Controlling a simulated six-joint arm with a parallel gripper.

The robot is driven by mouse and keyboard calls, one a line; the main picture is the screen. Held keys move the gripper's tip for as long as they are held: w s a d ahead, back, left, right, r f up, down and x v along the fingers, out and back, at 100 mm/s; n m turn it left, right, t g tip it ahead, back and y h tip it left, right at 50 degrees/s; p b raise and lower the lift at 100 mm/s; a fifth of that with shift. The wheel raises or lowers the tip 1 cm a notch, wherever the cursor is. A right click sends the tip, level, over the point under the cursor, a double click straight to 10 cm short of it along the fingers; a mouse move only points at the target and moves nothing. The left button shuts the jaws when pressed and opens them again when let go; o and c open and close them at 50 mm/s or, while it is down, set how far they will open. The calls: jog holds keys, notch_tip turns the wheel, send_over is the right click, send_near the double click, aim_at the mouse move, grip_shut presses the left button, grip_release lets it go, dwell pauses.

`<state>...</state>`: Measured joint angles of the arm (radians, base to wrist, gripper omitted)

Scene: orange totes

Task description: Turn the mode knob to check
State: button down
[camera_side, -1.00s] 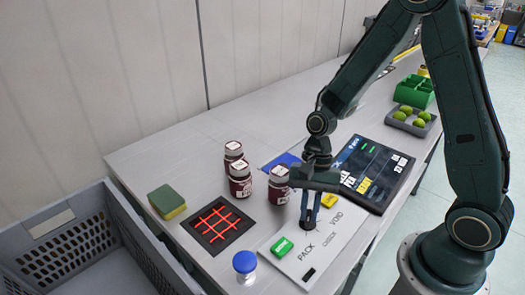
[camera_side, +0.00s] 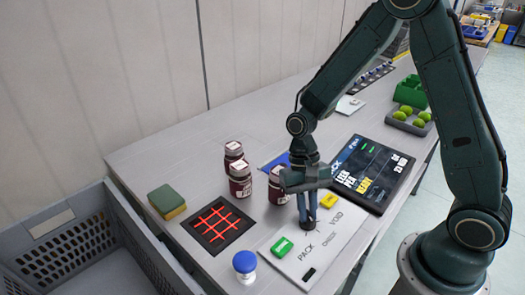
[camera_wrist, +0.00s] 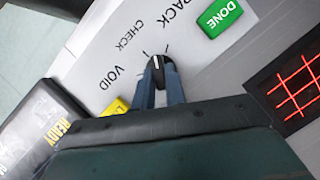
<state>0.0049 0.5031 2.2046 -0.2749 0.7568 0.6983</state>
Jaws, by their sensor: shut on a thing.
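The mode knob (camera_wrist: 157,61) is black with a white pointer line, on a light grey panel (camera_side: 335,241). In the wrist view its pointer points almost straight up, between the tick toward PACK and the tick toward CHECK. The CHECK label (camera_wrist: 129,33) is at the knob's upper left, PACK is at the upper right and VOID (camera_wrist: 118,78) at the lower left. My gripper (camera_side: 307,226) reaches down to the panel. In the wrist view its two blue fingers (camera_wrist: 160,78) are shut on the knob's sides. In the side view the fingers mostly hide the knob.
The panel also carries a green DONE button (camera_side: 281,247) and a yellow button (camera_side: 328,200). Jars (camera_side: 279,185) stand close behind my gripper. A dark screen (camera_side: 370,172) lies to the right. A blue-capped bottle (camera_side: 245,266) stands at the front.

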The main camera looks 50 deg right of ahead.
jog(key=n, duration=0.2)
jog(key=n+h, duration=0.1)
jog(key=n, duration=0.1)
jog(key=n+h, duration=0.1)
jog(key=n, duration=0.1)
jog(key=shift+w+a, duration=0.1)
jog(key=shift+a, duration=0.15)
dwell(0.3)
jog(key=c, duration=1.4)
grip_release()
jog(key=shift+c, duration=0.2)
jog(key=shift+r, duration=0.1)
jog(key=v, duration=1.3)
jog(key=shift+w+a+r, duration=0.2)
jog(key=shift+w, duration=0.25)
